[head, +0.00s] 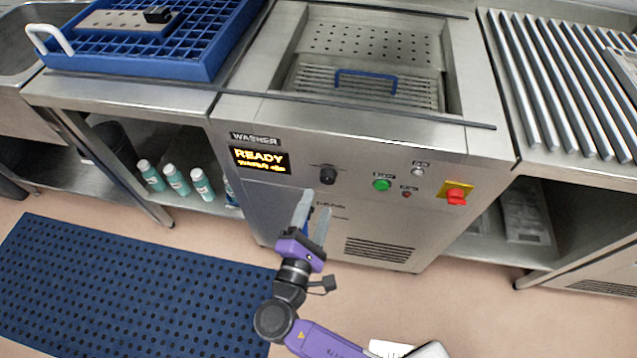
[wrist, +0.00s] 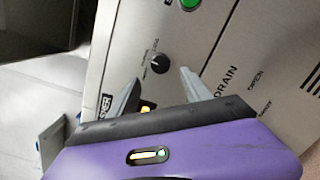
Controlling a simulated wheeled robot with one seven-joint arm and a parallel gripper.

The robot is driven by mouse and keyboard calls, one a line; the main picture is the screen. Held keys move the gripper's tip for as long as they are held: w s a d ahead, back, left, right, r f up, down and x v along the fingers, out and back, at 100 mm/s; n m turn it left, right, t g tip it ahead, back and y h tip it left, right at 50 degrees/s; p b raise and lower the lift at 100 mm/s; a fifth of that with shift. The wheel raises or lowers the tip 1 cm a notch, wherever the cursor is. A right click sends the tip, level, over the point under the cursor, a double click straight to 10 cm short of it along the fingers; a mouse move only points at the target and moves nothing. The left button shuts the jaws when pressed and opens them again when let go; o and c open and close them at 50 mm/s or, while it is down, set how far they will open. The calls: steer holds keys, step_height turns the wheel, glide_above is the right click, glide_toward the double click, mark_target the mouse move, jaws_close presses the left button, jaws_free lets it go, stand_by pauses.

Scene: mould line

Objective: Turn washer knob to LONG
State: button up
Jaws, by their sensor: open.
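The washer knob (head: 327,174) is a small black dial on the steel front panel of the washer (head: 300,215), right of the lit display (head: 259,160). It also shows in the wrist view (wrist: 160,63), with a light mark on its face; the setting labels around it are too small to read. My gripper (head: 316,204) is open and empty, in front of the panel and just below the knob in the head view. In the wrist view its fingertips (wrist: 160,77) lie left and right of the knob, apart from it.
The display reads READY. A green button (head: 382,185), a small red button (head: 406,194) and a red emergency stop on yellow (head: 456,194) sit right of the knob. A blue rack (head: 150,60) stands at upper left; turquoise bottles (head: 177,180) stand on the shelf below.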

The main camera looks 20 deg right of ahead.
mark_target(326, 182)
steer(key=x, duration=0.7)
steer(key=shift+c, duration=0.3)
jaws_close()
